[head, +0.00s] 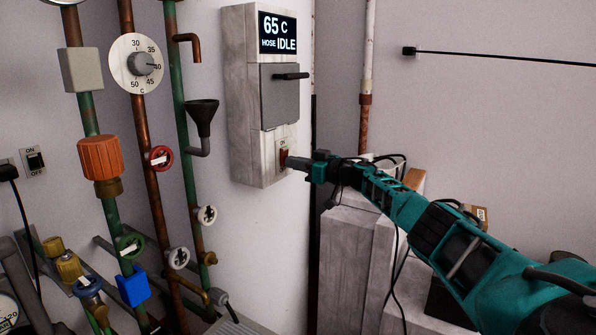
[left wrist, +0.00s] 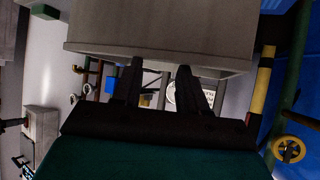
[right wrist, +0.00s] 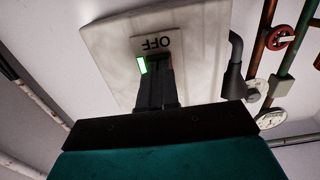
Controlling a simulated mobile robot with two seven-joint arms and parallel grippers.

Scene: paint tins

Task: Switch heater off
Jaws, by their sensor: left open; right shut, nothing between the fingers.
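The heater box (head: 240,110) is a pale wall unit with a display (head: 278,32) reading "65 C HOSE IDLE". A small red switch (head: 283,157) sits low on its front. My right gripper (head: 291,162) is shut and empty, its tip at the switch and partly covering it. In the right wrist view, the shut fingers (right wrist: 157,66) reach the box face just by an upside-down "OFF" label (right wrist: 152,43), with a lit green patch (right wrist: 142,66) beside them. My left gripper (left wrist: 156,72) is open and empty below a grey box; it is not in the head view.
Pipes with valves, a dial (head: 135,63) and a black funnel (head: 201,118) stand left of the box. Another ON/OFF switch (head: 35,160) is on the far-left wall. The grey box (left wrist: 160,35) is close to my left gripper.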

